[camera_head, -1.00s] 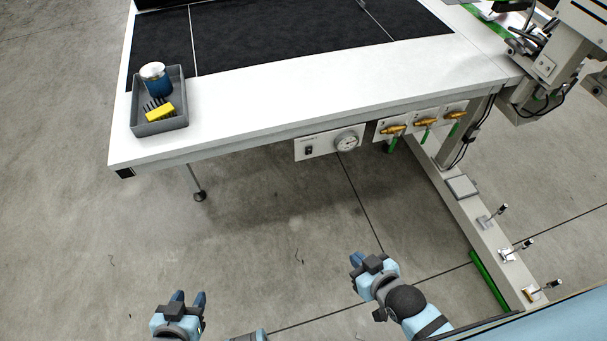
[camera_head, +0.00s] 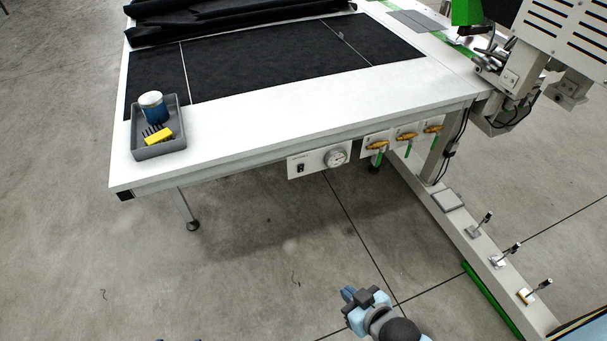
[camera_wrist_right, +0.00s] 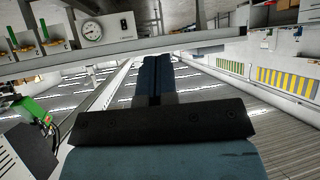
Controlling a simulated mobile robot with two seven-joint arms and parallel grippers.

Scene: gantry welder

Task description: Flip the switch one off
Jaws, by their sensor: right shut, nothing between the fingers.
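A small black rocker switch (camera_head: 300,168) sits on a white panel (camera_head: 313,169) under the table's front edge, left of a round dial gauge (camera_head: 335,157). The wrist view is turned over; there the switch (camera_wrist_right: 124,25) shows to the right of the gauge (camera_wrist_right: 92,31). I cannot read the panel's label or tell the switch's position. My right gripper (camera_head: 347,294) is shut and empty, below and in front of the panel, well apart from it. Its closed fingers (camera_wrist_right: 155,60) point forward in the wrist view. Only tiny tips of my left gripper (camera_head: 181,340) show at the bottom edge.
The white table (camera_head: 250,130) holds a grey tray (camera_head: 160,152) with a blue jar and a yellow item. Several brass-and-green valves (camera_head: 405,136) hang right of the panel. A low floor rail (camera_head: 480,260) with lever fittings runs along the right. The floor before the panel is clear.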

